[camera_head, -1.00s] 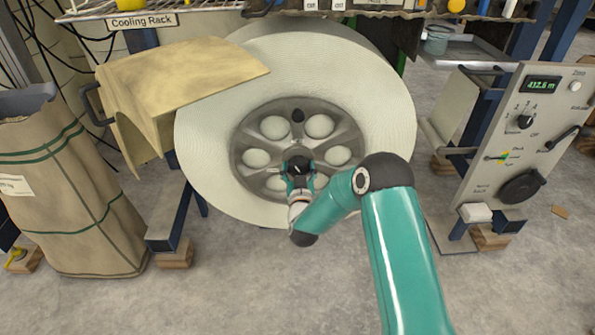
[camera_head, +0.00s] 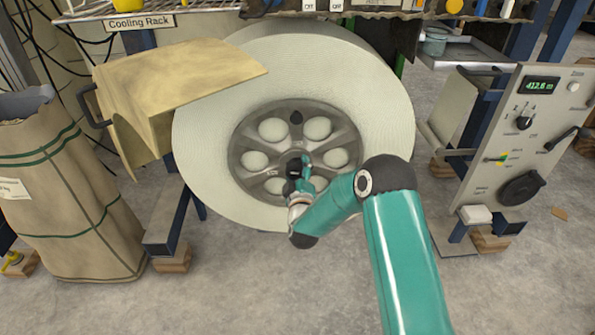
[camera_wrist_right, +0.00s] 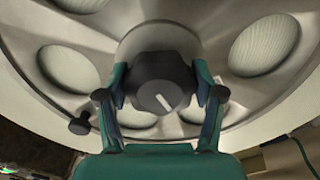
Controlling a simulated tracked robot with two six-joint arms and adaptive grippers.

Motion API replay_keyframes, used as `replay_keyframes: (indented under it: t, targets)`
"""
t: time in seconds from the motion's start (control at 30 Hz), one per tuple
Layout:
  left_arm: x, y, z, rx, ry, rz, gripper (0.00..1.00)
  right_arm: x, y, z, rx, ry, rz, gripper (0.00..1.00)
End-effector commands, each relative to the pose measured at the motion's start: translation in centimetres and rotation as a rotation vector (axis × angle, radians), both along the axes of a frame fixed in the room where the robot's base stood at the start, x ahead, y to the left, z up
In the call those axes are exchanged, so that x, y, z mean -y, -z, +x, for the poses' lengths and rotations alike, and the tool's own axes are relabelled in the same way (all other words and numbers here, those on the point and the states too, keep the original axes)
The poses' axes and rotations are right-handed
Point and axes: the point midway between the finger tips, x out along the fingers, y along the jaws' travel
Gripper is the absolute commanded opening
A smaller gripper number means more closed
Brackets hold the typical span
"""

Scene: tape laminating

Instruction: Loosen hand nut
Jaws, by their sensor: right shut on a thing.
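The hand nut (camera_wrist_right: 160,84) is a dark, faceted knob with a pale line on its face. It sits at the centre of the grey spoked hub (camera_head: 343,133) of a large white tape roll (camera_head: 205,135). My right gripper (camera_head: 296,168) is at the hub's centre and largely hides the nut in the head view. In the right wrist view, the right gripper's fingers (camera_wrist_right: 163,92) are shut on the nut from both sides. My left gripper is not in view.
A yellowed guard cover (camera_head: 180,75) stands open at the roll's upper left. A control panel (camera_head: 535,130) with a lever and knobs stands at the right. A paper sack (camera_head: 65,200) stands at the left. A small dark knob (camera_wrist_right: 79,125) sticks out from the hub.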

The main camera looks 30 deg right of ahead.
Motion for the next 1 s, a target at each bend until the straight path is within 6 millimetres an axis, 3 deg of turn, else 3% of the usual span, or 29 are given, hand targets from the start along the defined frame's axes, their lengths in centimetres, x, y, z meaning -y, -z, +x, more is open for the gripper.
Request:
replay_keyframes:
  t: [0.5,1.0]
  targets:
    - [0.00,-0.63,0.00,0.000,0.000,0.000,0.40,-0.43,-0.05,0.16,-0.235,-0.013,-0.406,0.32]
    - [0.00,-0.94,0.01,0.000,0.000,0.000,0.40,-0.60,0.03,0.20,-0.341,-0.017,-0.589,0.32]
